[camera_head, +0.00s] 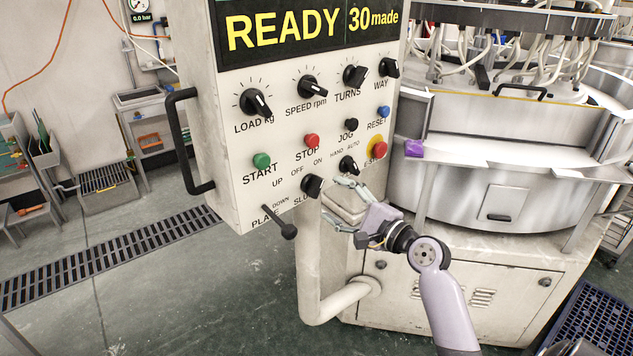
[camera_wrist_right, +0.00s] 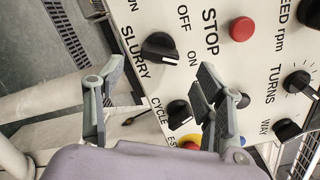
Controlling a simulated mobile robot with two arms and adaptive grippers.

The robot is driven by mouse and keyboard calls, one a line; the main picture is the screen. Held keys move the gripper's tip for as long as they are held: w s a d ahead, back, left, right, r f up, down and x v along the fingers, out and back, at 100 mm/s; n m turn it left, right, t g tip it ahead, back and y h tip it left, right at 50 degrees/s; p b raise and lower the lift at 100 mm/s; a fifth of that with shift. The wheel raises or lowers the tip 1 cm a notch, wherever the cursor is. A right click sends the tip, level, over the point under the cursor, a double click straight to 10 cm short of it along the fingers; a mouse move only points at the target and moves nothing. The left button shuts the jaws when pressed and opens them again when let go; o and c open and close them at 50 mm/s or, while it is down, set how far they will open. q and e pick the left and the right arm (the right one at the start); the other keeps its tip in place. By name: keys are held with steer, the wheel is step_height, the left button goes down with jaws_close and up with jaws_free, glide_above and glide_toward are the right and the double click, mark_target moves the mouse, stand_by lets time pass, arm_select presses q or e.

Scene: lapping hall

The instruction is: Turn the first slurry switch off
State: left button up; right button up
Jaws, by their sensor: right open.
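The slurry switch (camera_head: 312,185) is a black rotary knob low on the white control panel (camera_head: 228,200), with OFF and ON printed above it. In the right wrist view the knob (camera_wrist_right: 160,47) sits by the SLURRY label. My left gripper is not in view.
Close by are the CYCLE knob (camera_head: 348,165), the emergency stop (camera_head: 378,149), the red STOP button (camera_head: 311,140), the green START button (camera_head: 261,160) and the plate lever (camera_head: 282,224). A black handle (camera_head: 182,140) juts from the panel's left edge. The lapping machine (camera_head: 490,185) stands at right.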

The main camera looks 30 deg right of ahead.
mark_target(319, 190)
steer(key=w, duration=0.2)
steer(key=w+a+p, duration=0.1)
steer(key=w, duration=0.4)
steer(key=shift+a, duration=0.15)
steer(key=shift+c, duration=0.4)
steer(key=c, duration=1.1)
